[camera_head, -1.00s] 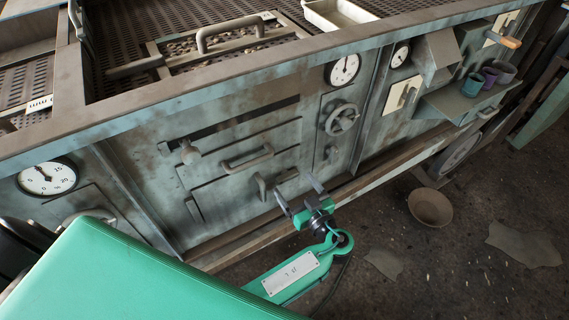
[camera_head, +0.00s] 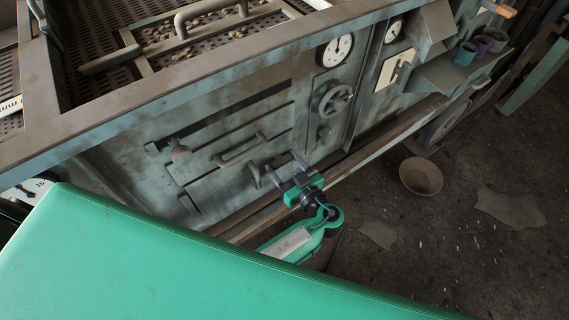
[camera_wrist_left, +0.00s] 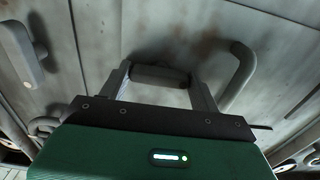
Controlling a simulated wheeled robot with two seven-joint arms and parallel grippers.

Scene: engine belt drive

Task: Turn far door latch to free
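The machine front has a grey-green door panel (camera_head: 215,190) with a bar handle (camera_head: 241,151) and several small fittings. My left gripper (camera_head: 283,163) is at the panel's right side, fingers apart. In the left wrist view, its two fingers (camera_wrist_left: 160,88) stand either side of a short dark latch bar (camera_wrist_left: 158,75); contact cannot be told. A curved handle (camera_wrist_left: 238,75) is to the right and another latch (camera_wrist_left: 24,52) to the left. My right gripper is not in view.
A handwheel (camera_head: 335,100) and a dial gauge (camera_head: 335,50) are right of the panel. A ledge (camera_head: 345,170) runs along the machine's foot. A bowl (camera_head: 421,176) sits on the floor. A shelf with cups (camera_head: 465,54) is at upper right.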

